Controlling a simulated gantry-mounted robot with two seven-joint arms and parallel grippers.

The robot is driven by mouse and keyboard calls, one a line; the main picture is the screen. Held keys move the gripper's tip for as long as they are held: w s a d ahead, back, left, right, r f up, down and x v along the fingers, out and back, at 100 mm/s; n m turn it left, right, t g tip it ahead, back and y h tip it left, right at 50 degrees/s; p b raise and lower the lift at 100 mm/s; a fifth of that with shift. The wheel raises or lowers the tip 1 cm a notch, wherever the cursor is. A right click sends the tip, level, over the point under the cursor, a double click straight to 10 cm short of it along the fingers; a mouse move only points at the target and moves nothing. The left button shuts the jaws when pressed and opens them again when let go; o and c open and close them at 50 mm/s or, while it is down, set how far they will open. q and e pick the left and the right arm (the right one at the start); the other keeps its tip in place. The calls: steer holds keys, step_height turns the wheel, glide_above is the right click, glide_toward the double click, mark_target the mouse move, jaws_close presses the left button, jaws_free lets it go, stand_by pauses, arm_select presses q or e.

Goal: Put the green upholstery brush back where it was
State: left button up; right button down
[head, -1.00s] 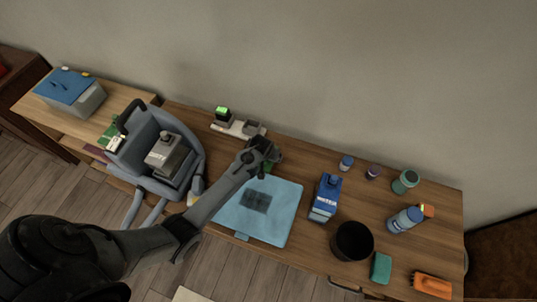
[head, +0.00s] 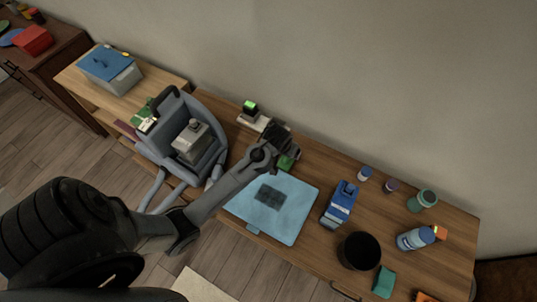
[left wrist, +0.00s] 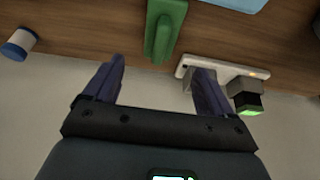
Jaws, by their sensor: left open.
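The green upholstery brush (head: 286,162) lies on the wooden table at the back edge of the light blue mat (head: 300,205), partly hidden by my left gripper (head: 290,143) in the head view. In the left wrist view the green brush (left wrist: 165,32) lies just beyond the gap between the fingers. My left gripper (left wrist: 160,75) is open and empty there, its fingers apart from the brush. My right gripper is not in view.
A white strip (head: 246,121) with a green-lit black device (head: 250,107) stands close behind my left gripper. A blue-grey chair (head: 157,148) is left.

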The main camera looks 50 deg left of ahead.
arm_select(q)
steer(key=s+d+r+m, duration=0.2)
steer(key=s+d, duration=0.1)
steer(key=s, duration=0.4)
steer(key=s+d+r+m+h, duration=0.1)
steer(key=s+d, duration=0.3)
steer(key=s, duration=0.4)
steer(key=s+d+r+m, duration=0.3)
steer(key=s+d+r, duration=0.1)
steer(key=s, duration=0.4)
steer(key=shift+s+g+h, duration=0.25)
steer(key=shift+g+h, duration=0.05)
steer(key=shift+g, duration=0.1)
steer(key=shift+r, duration=0.1)
